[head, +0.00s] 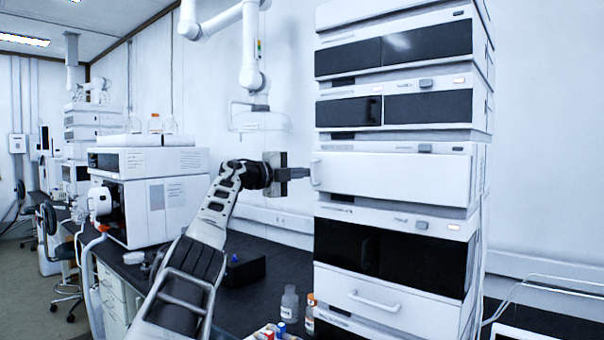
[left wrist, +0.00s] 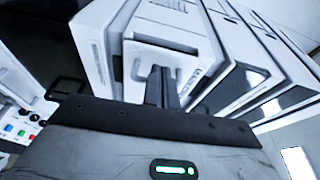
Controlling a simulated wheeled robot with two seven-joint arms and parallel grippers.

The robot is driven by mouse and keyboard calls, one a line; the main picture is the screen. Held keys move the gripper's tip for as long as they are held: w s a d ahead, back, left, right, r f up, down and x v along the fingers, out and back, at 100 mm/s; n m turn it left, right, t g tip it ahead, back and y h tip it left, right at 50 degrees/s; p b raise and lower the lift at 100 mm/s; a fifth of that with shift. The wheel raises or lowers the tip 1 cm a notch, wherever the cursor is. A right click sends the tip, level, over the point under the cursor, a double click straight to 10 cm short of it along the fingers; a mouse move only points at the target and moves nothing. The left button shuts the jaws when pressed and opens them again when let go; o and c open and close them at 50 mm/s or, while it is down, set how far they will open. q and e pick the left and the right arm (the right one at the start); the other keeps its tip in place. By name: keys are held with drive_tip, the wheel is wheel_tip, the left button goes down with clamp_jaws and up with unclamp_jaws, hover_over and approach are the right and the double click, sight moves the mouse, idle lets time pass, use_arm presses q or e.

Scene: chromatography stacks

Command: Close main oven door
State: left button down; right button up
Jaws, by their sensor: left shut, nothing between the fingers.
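The white main oven door (head: 400,178) is the wide plain panel in the middle of the tall instrument stack. Its small handle (head: 316,172) is at the door's left edge. The door looks nearly flush with the stack; I cannot tell whether a gap remains. My left gripper (head: 304,172) comes in from the left, its fingers shut and empty with tips at the handle end. The left wrist view shows the fingers (left wrist: 163,76) in front of a white panel (left wrist: 175,55) with a handle (left wrist: 140,68). Whether they touch it is unclear. My right gripper is out of view.
Dark-windowed modules sit above and below the door. A lower white drawer front (head: 375,297) has a bar handle. A clear bottle (head: 290,304) and small capped vials stand on the black bench near the stack's foot. Another white instrument (head: 150,195) stands left of my arm.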

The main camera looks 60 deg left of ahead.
use_arm(q)
drive_tip(key=shift+s, duration=0.1)
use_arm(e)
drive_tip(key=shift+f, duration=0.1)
